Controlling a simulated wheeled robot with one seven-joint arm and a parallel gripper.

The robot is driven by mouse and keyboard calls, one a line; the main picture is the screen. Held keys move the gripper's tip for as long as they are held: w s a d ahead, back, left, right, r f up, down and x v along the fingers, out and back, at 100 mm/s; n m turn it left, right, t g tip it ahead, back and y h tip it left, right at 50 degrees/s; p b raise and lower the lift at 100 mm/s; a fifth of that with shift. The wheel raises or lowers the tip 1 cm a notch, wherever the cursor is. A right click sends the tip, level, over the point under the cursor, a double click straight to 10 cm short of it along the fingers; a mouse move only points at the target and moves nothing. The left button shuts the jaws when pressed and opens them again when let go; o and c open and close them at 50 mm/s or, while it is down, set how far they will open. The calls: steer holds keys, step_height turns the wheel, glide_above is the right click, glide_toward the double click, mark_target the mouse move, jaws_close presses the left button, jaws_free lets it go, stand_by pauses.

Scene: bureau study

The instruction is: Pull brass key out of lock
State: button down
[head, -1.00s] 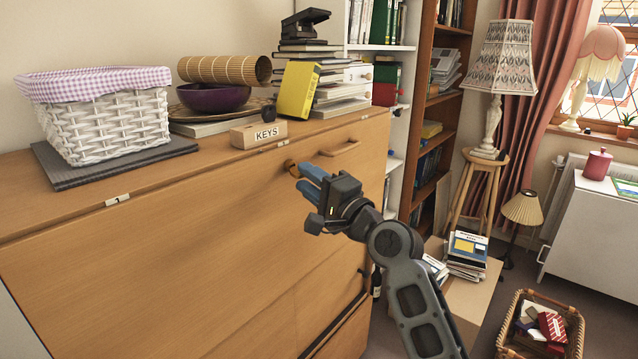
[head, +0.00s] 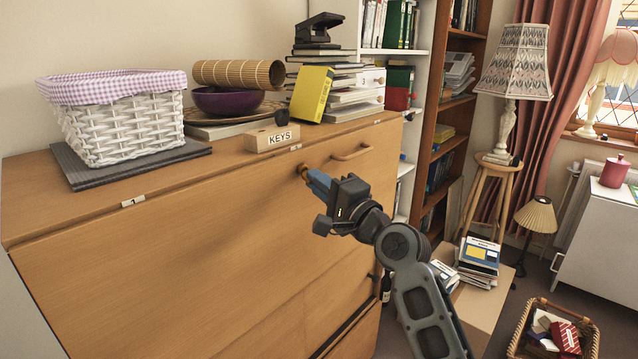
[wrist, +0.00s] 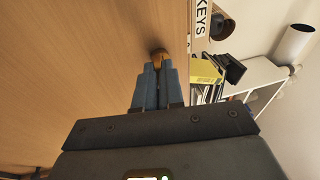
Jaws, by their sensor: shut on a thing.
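The brass key (wrist: 160,54) shows as a small brass-coloured end at the tips of my gripper (wrist: 161,68) in the wrist view. My gripper's blue fingers are closed together on it, and they hide most of it. In the head view, my gripper (head: 318,183) is at the upper front of the wooden bureau (head: 150,260), with a small brass bit (head: 304,171) between its tips and the panel. I cannot tell key from lock there, or how deep the key sits in the lock.
A wooden handle (head: 352,152) is just right of the key. A KEYS block (head: 272,138), a wicker basket (head: 125,130), a purple bowl (head: 221,100) and a yellow book (head: 311,94) stand on the bureau top. The space in front of the panel is clear.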

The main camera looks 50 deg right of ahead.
steer(key=shift+s, duration=0.1)
stand_by(0.3)
steer(key=shift+b+v, duration=0.7)
steer(key=shift+v, duration=2.25)
